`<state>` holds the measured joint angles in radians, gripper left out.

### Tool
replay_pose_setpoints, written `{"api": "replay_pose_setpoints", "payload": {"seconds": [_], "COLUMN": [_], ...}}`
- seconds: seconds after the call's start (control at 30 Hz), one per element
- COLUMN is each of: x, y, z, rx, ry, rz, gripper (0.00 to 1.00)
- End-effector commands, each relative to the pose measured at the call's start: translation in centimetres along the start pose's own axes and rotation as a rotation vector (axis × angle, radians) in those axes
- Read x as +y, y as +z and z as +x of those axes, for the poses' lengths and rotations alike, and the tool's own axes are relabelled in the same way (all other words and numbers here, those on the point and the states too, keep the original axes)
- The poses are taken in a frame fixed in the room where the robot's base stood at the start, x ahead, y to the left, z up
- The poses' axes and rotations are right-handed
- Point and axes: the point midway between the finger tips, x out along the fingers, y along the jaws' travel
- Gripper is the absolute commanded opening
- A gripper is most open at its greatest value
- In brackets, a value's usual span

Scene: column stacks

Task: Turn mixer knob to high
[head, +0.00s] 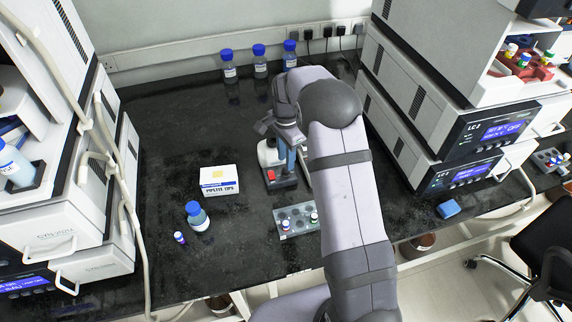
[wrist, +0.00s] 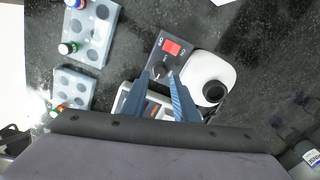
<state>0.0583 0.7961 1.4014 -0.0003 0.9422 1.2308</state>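The mixer is a small dark-based device with a red rocker switch and a white rounded body (wrist: 208,74). In the head view its dark base (head: 283,183) stands on the black bench, partly hidden by my arm. In the wrist view its small dark knob (wrist: 165,68) sits on the panel below the red switch (wrist: 172,47). My gripper (wrist: 162,79) has its two blue fingers apart, with the tips close around or just short of the knob. I cannot tell whether they touch it. In the head view my gripper (head: 291,160) points down at the mixer.
A vial rack (head: 297,221) stands in front of the mixer, and a pipette tips box (head: 219,181) stands to its left. A blue-capped bottle (head: 197,217) and small vial (head: 180,238) are further left. Instrument stacks (head: 400,110) flank the bench. Several bottles (head: 259,62) line the back.

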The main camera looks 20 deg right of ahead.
Motion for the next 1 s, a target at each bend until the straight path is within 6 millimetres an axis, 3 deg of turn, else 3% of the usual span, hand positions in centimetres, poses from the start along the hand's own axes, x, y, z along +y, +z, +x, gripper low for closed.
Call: {"api": "replay_pose_setpoints", "payload": {"seconds": [0.3,0.8,1.0], "x": [0.0,0.0,1.5], "y": [0.0,0.0,0.8], "z": [-3.0,-3.2,-4.2], "rx": [0.001,0.000,0.001], "ry": [-0.002,-0.001,-0.001], "rz": [0.000,0.000,-0.090], "gripper": [0.27,0.27,0.27]}}
